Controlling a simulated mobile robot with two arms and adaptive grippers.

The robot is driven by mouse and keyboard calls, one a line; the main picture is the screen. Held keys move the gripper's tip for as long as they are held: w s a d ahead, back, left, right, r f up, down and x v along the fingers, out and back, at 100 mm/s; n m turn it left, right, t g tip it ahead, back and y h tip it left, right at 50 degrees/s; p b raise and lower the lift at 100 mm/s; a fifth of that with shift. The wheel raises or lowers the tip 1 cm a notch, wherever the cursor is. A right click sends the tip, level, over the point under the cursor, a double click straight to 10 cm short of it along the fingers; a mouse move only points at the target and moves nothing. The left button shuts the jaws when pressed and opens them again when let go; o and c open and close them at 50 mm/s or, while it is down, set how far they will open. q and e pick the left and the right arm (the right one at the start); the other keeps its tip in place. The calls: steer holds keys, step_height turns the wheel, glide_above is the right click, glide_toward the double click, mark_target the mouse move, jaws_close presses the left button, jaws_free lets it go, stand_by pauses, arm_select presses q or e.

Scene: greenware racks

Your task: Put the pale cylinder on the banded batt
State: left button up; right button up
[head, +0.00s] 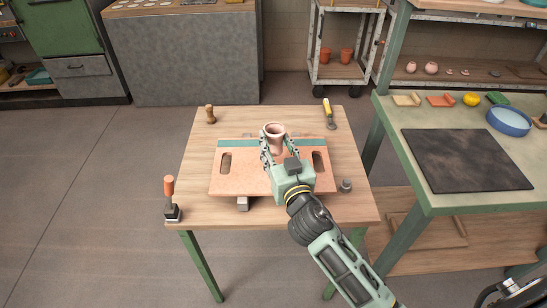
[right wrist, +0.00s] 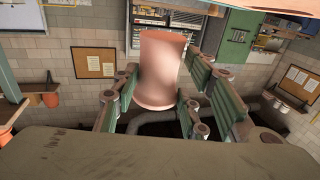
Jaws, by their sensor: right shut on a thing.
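The pale cylinder (head: 275,131) is a pinkish, open-topped piece with a flared rim. My right gripper (head: 279,148) is shut on it, with fingers on both sides. In the right wrist view the cylinder (right wrist: 158,68) sits between the finger pads. The banded batt (head: 236,180) is a pinkish-orange board with a teal band along its far side and a slot at each end. It lies on the wooden table. The cylinder appears over the band's middle; I cannot tell whether its base touches the batt. My left gripper is not in view.
On the table (head: 195,150) stand a wooden-handled tool (head: 210,114), a yellow-handled tool (head: 328,112), an orange-handled tool (head: 170,199) and a small grey piece (head: 346,186). A grey block (head: 243,204) shows at the batt's front edge. A green workbench (head: 395,120) stands right.

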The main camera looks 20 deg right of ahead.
steer(key=shift+w+a+f, duration=0.1)
steer(key=shift+a+f, duration=0.05)
steer(key=shift+a, duration=0.15)
steer(key=shift+f, duration=0.4)
steer(key=shift+f+b, duration=0.55)
steer(key=shift+f, duration=1.05)
steer(key=shift+f, duration=0.1)
steer(key=o, duration=1.2)
steer(key=shift+o, duration=0.2)
